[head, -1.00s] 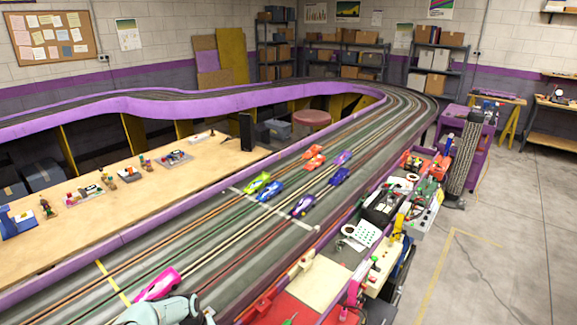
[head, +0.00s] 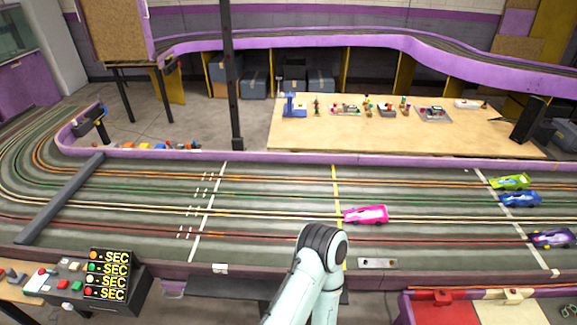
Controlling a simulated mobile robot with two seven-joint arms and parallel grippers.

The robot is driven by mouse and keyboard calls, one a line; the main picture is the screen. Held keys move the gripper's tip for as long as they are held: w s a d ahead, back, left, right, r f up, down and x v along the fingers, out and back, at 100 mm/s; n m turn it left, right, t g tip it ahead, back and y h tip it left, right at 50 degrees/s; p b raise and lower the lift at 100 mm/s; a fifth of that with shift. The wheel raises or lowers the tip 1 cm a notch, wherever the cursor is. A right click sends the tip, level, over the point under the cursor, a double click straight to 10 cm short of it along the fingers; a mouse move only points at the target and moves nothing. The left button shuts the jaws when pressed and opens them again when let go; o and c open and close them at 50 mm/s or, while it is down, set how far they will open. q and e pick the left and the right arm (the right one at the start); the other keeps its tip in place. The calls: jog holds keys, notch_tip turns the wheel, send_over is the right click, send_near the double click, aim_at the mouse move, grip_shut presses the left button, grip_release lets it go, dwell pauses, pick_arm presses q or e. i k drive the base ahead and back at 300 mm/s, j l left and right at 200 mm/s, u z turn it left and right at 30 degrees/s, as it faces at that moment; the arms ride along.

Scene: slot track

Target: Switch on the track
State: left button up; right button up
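The slot track (head: 120,215) runs across the head view, with several grooved lanes and a purple border. A pink car (head: 366,215) is on it just right of a yellow line. A green car (head: 510,182), a blue car (head: 520,199) and a purple car (head: 552,238) are by a white line at the right. A control box (head: 62,280) with red, green and white buttons is at the lower left, beside a timer display (head: 108,275) reading "SEC" in several rows. A pale link of my arm shows at the bottom middle. Neither gripper is in view.
A grey bar (head: 62,198) spans the track at the left. A wooden table (head: 300,140) with small models stands behind the track. A dark post (head: 231,80) rises behind it. A small metal plate (head: 378,263) is on the near edge. A red and cream surface (head: 480,308) is at the lower right.

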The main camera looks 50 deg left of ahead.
aim_at(41, 272)
jog(key=u, duration=3.8)
jog(key=i+j+z, duration=0.15)
jog(key=z, duration=0.85)
jog(key=i+j+z, duration=0.1)
jog(key=j+z, duration=0.15)
jog(key=i+j+z, duration=0.1)
jog(key=j+z, duration=0.15)
jog(key=j, duration=0.15)
jog(key=j+z, duration=0.25)
jog(key=i+j+z, duration=0.1)
jog(key=j, duration=0.8)
jog(key=i+j+z, duration=0.1)
jog(key=j, duration=0.8)
